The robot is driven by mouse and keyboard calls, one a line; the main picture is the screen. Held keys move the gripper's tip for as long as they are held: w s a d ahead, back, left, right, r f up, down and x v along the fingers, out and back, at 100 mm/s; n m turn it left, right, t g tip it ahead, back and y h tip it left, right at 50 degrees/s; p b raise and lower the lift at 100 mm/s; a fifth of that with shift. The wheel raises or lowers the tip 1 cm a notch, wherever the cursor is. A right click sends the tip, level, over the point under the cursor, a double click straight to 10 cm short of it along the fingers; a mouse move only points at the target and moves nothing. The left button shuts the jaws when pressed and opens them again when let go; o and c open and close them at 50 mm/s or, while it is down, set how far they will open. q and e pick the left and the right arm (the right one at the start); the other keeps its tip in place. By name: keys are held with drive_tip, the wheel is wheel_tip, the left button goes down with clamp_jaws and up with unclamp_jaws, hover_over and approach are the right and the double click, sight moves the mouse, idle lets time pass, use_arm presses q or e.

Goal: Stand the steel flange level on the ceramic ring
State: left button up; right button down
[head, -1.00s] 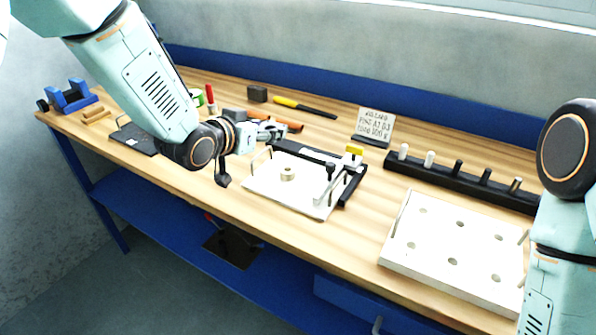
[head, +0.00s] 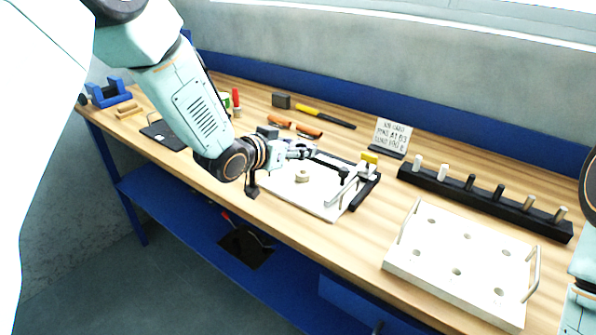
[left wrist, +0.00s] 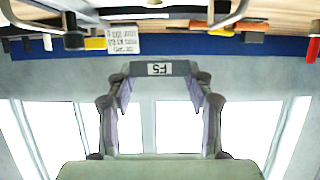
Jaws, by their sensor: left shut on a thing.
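The ceramic ring appears to be the small beige ring (head: 303,175) lying on a white plate (head: 327,208) in the head view. My left gripper (head: 304,151) is above the far side of that plate, behind the ring in the picture and apart from it. In the left wrist view, my left gripper (left wrist: 159,80) is shut on a flat grey piece with a white label (left wrist: 160,69), which I take to be the steel flange. The flange is too small to make out in the head view. My right gripper is out of view.
A black clamp frame with a yellow part (head: 370,158) borders the plate. A black rack of pegs (head: 480,200) and a white holed tray (head: 450,270) stand to the right. A sign (head: 392,135) and a yellow-handled tool (head: 325,116) are behind.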

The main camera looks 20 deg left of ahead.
use_arm(q)
drive_tip(key=shift+w+d+f, duration=0.2)
drive_tip(key=shift+d+f, duration=0.05)
drive_tip(key=shift+f, duration=0.3)
drive_tip(key=shift+w+d+f, duration=0.2)
drive_tip(key=shift+f, duration=0.5)
drive_tip(key=f, duration=0.2)
drive_tip(key=s, duration=0.1)
drive_tip(key=shift+a+f+b, duration=0.3)
drive_tip(key=shift+a+f, duration=0.05)
drive_tip(key=shift+f, duration=0.05)
drive_tip(key=shift+w+d+f, duration=0.2)
drive_tip(key=shift+w, duration=0.15)
drive_tip(key=o, duration=1)
drive_tip(key=shift+d+f, duration=0.1)
drive_tip(key=o, duration=0.3)
drive_tip(key=shift+s, duration=0.15)
drive_tip(key=shift+o, duration=0.8)
drive_tip(key=shift+s+a+r, duration=0.2)
drive_tip(key=shift+r, duration=0.05)
drive_tip(key=shift+w+d+f, duration=0.15)
drive_tip(key=shift+w+f, duration=0.05)
drive_tip(key=shift+w, duration=0.1)
drive_tip(key=p+v, duration=0.1)
drive_tip(key=v, duration=1.1)
drive_tip(key=shift+r, duration=0.1)
